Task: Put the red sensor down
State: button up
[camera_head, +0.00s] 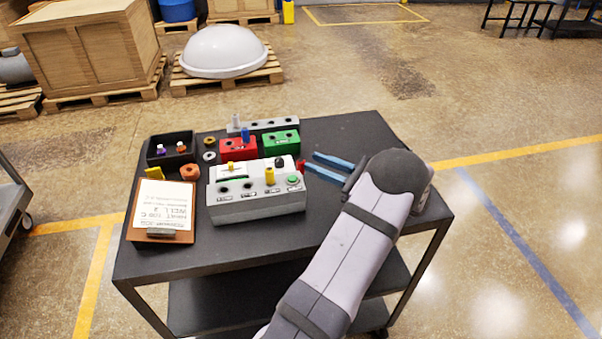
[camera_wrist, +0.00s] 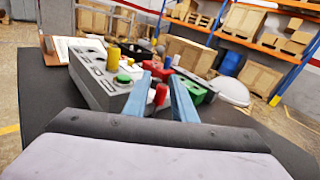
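A small red sensor (camera_head: 301,166) shows by the back right corner of the grey control box (camera_head: 258,207). In the wrist view, the red sensor (camera_wrist: 160,95) appears between the two blue fingers, closer to the left one. My gripper (camera_head: 309,160) reaches in from the right, low over the cart, with its fingers spread. The wrist view also shows my gripper (camera_wrist: 161,73) with a clear gap between the fingertips. I cannot tell whether the sensor touches a finger, or what its lower end rests on. A yellow sensor (camera_head: 270,175) stands upright in the control box, near a green button (camera_head: 293,181).
Behind the box are a red block (camera_head: 238,154) with a blue sensor (camera_head: 245,134), a green block (camera_head: 281,148) and a grey rail (camera_head: 262,126). A black tray (camera_head: 153,159) and clipboard (camera_head: 161,213) lie left. The dark cart top (camera_head: 345,128) is clear at the back right.

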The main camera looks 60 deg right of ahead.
jog(key=s+f+m, duration=0.1)
jog(key=s+f+m+h, duration=0.1)
jog(key=f, duration=0.1)
jog(key=s+f+b, duration=0.1)
jog(key=shift+s+d+f+m+h, duration=0.15)
jog(key=shift+d+f+m+h, duration=0.15)
jog(key=shift+f+m+h, duration=0.1)
jog(key=shift+f, duration=0.4)
jog(key=shift+w+r, duration=0.15)
jog(key=shift+w, duration=0.35)
jog(key=shift+w+d+p, duration=0.1)
jog(key=shift+w+p, duration=0.35)
jog(key=shift+w, duration=0.2)
jog(key=shift+w+p, duration=0.35)
jog(key=shift+p, duration=0.05)
jog(key=w+p, duration=0.1)
jog(key=w, duration=0.1)
jog(key=w+p, duration=0.1)
jog(key=shift+w+d+r, duration=0.1)
jog(key=shift+w+d, duration=0.1)
jog(key=shift+w, duration=0.5)
grip_shut()
